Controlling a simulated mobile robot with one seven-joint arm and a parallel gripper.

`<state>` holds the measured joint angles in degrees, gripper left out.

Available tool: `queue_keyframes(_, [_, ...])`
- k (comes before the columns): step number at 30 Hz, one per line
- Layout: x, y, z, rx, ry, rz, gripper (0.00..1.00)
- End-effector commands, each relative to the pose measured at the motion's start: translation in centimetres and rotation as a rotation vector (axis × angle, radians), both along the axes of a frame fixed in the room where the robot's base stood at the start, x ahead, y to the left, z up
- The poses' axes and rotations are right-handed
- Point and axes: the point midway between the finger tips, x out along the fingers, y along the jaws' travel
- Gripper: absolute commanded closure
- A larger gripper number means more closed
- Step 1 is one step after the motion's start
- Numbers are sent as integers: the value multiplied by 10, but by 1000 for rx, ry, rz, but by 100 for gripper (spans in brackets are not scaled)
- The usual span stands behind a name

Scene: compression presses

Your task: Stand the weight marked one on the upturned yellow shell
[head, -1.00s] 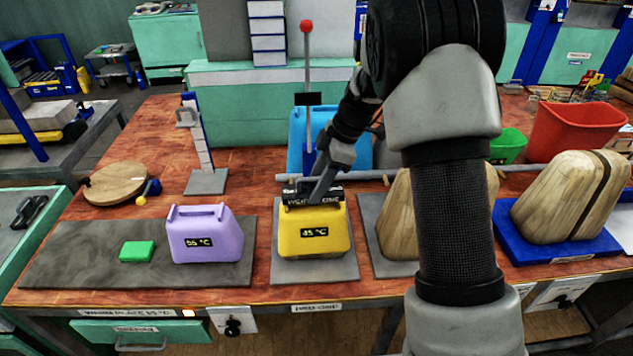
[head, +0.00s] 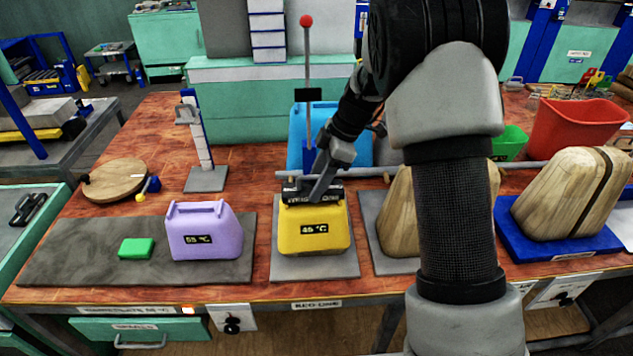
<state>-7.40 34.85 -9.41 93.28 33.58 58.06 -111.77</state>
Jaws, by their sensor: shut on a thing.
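The yellow shell (head: 313,236) stands on a grey plate at the middle of the bench, with a display reading 45 °C on its front. A dark weight (head: 299,192) with white lettering, partly legible as "ONE", is at the top of the shell. My gripper (head: 312,193) is shut on the weight from above. My fingers cover part of the weight. I cannot tell whether the weight rests fully on the shell or is held just on its top edge.
A purple shell (head: 205,238) and a green block (head: 136,249) are on the grey mat at left. Wooden forms (head: 566,195) stand at right, one partly behind my arm. A blue bin (head: 297,140), a lever with a red knob (head: 306,21) and a red bin (head: 580,127) are behind.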

Motion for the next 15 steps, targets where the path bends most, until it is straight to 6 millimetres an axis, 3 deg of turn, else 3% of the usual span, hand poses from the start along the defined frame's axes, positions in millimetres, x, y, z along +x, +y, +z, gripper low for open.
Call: queue_keyframes(15, [1, 0, -4, 2, -5, -1, 100])
